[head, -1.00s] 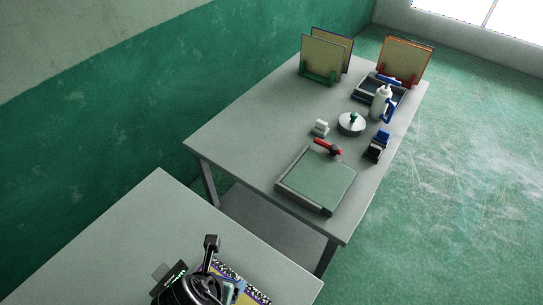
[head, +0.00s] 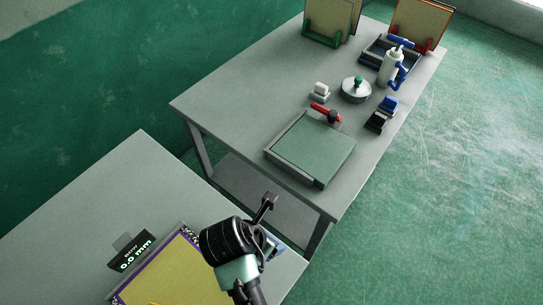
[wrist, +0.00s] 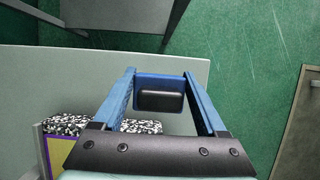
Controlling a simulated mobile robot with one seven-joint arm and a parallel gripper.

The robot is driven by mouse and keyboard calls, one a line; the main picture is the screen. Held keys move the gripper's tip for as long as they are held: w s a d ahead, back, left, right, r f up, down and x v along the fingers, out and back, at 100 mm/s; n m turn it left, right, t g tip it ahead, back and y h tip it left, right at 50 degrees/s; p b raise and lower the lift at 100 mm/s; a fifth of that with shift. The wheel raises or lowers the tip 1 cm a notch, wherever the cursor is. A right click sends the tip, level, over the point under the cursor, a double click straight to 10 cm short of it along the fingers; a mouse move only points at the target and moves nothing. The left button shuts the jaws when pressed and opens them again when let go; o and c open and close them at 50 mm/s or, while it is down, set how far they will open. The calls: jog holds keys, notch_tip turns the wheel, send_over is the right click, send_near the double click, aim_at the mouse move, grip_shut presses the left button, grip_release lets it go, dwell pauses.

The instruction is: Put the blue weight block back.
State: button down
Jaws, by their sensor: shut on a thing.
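My gripper (wrist: 159,78) is shut on a blue block with a black pad on its face, which I take as the blue weight block (wrist: 141,80). The block sits between the two blue fingers near their tips, over or near the edge of the near table. In the head view my gripper (head: 271,242) is largely hidden behind my black wrist, and the held block cannot be made out. Another blue block (head: 388,103) stands on the far table's right side, beside a black one (head: 377,121).
The near table (head: 100,195) bears a yellow, speckle-edged board (head: 165,275) and a display (head: 131,253) reading 0.0 mm. A gap separates it from the far table (head: 235,95), which holds a green-topped plate (head: 312,148), red-handled tool (head: 326,113), round lidded pot (head: 356,92), white block (head: 320,92), bottle (head: 392,66) and tray (head: 375,51).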

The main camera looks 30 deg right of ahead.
jog(key=shift+f, duration=3.25)
jog(key=shift+f, duration=0.15)
grip_release()
